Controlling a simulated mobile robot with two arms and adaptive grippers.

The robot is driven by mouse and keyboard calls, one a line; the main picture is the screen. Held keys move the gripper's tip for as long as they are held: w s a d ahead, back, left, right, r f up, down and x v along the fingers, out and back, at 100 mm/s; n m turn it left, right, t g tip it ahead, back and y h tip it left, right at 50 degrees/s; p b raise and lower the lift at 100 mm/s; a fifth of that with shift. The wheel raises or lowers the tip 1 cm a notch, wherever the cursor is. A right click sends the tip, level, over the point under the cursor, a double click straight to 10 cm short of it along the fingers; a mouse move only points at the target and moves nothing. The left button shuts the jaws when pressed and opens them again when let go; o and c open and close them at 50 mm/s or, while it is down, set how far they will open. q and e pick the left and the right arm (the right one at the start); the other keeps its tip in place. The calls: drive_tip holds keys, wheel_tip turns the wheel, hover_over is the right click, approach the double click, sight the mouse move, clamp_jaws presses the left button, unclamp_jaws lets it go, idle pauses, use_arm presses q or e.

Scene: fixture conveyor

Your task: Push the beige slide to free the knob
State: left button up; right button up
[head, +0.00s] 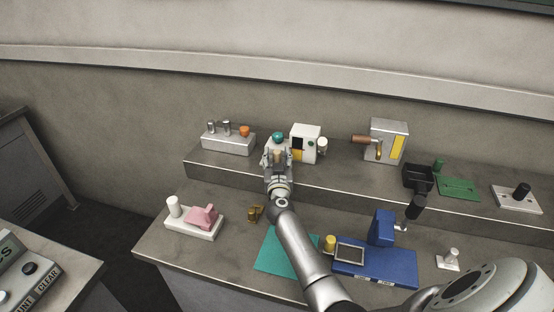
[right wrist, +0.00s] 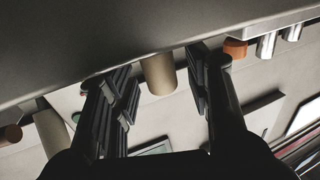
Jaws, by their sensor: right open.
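The beige slide (head: 278,156) shows as a small round-ended peg at my right gripper, in front of a pale housing. In the right wrist view the beige peg (right wrist: 160,75) stands between the open fingers, with a gap visible on each side. A teal round knob (head: 278,137) sits on top of the same housing, just behind the gripper. My right gripper (head: 277,160) is open and covers much of the housing's front, so how slide and knob meet is hidden. My left gripper is not in view.
On the raised shelf, a grey block with an orange knob (head: 244,131) stands left and a white box (head: 305,143) stands close right. A metal box with a yellow panel (head: 397,147) is farther right. A pink block (head: 203,217) and blue fixture (head: 382,262) occupy the lower bench.

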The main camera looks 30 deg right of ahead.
clamp_jaws()
drive_tip(key=shift+w+a, duration=1.35)
drive_tip(key=shift+w, duration=0.1)
drive_tip(key=shift+r, duration=0.1)
drive_tip(key=shift+c, duration=1.4)
unclamp_jaws()
drive_tip(key=shift+o, duration=1.4)
drive_tip(key=shift+w+a, duration=0.1)
drive_tip(key=shift+w, duration=0.05)
wheel_tip(320, 180, up, 10)
